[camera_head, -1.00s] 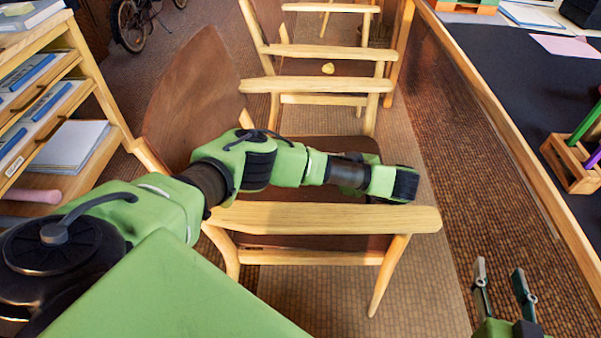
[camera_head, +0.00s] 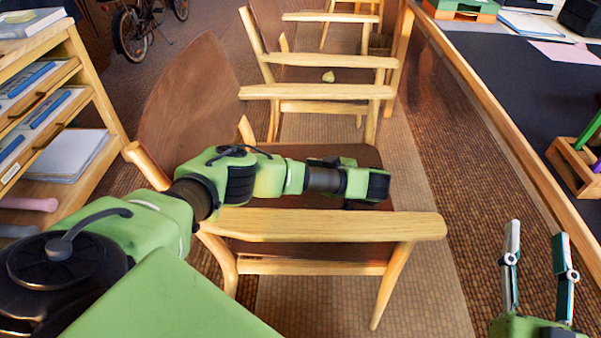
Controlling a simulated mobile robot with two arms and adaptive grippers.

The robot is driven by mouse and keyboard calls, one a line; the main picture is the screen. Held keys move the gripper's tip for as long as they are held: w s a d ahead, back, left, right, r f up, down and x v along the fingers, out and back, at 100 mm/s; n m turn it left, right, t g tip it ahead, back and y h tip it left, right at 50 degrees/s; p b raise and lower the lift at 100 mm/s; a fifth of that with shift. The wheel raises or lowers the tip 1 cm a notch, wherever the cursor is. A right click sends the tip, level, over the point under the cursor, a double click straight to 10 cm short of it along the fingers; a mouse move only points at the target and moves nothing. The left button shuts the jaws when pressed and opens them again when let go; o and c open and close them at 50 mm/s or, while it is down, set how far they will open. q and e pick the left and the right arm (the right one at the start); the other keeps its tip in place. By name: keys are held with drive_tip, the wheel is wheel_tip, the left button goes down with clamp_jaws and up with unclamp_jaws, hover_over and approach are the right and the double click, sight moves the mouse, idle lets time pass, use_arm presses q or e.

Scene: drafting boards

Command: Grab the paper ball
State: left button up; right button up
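A small pale yellow lump, which looks like the paper ball (camera_head: 328,77), appears to lie on the brown seat of the second wooden chair, between its two armrests. It is far off and small. My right gripper (camera_head: 537,232) is at the lower right, its two fingers apart with nothing between them. It is above the floor, well short of the ball and to its right. My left arm reaches across the nearest chair from the left, but its gripper does not show.
The nearest chair (camera_head: 322,224) stands in front of me, with more chairs behind it. A dark-topped table (camera_head: 505,75) with a wooden edge runs along the right. A wooden shelf unit (camera_head: 97,82) stands at left. A strip of floor (camera_head: 440,200) between chairs and table is free.

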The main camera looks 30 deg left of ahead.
use_arm(q)
drive_tip(key=c, duration=0.7)
drive_tip(key=shift+r, duration=0.1)
